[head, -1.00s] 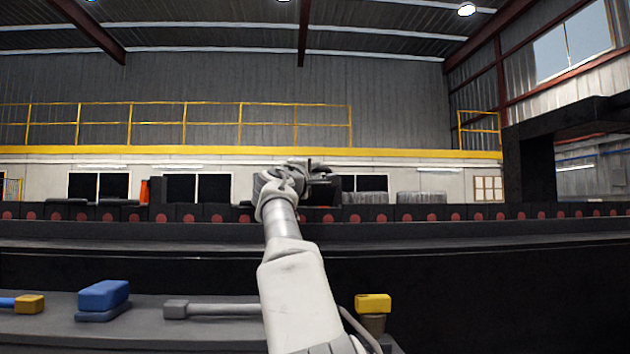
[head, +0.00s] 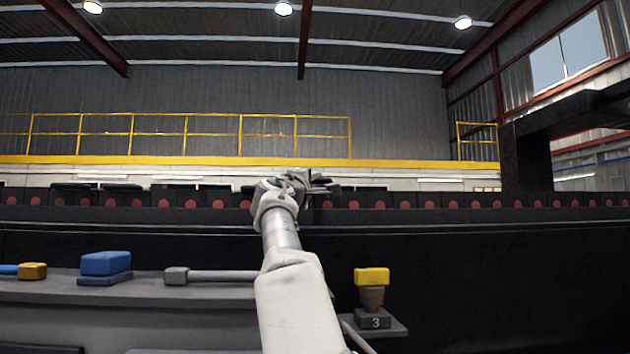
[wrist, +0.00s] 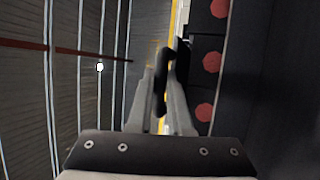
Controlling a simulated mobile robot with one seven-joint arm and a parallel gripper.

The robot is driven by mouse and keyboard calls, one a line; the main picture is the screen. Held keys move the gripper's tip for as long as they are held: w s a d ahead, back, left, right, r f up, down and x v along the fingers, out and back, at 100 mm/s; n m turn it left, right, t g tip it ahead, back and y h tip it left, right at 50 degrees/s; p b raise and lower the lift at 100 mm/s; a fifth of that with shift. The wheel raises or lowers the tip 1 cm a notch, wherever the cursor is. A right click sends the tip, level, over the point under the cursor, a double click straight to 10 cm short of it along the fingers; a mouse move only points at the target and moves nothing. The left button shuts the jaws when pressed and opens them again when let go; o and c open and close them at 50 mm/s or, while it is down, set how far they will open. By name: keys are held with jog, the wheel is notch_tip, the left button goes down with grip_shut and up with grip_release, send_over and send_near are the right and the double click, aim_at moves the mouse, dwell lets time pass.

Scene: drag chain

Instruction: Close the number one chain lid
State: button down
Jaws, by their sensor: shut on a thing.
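The drag chain (head: 420,202) is a long black row of links with red round marks, running across the head view. My gripper (head: 308,182) is at its top edge near the middle, with a dark piece just to its right. In the wrist view my gripper (wrist: 161,78) has its two grey fingers close together on a dark bar-like piece (wrist: 168,62), apparently part of a chain lid. The chain's red marks (wrist: 211,62) show to the right of the fingers. Any lid number is not visible, and my wrist hides part of the held piece.
Other dark lids (head: 125,188) stand along the chain's top at the left. A yellow railing (head: 185,135) runs along the back wall.

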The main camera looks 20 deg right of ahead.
jog(key=shift+w+f, duration=0.15)
jog(key=shift+f, duration=0.05)
jog(key=c, duration=1.1)
grip_release()
jog(key=shift+a+f, duration=0.15)
jog(key=b+v, duration=0.4)
jog(key=v, duration=1.3)
jog(key=shift+s+r+b, duration=0.35)
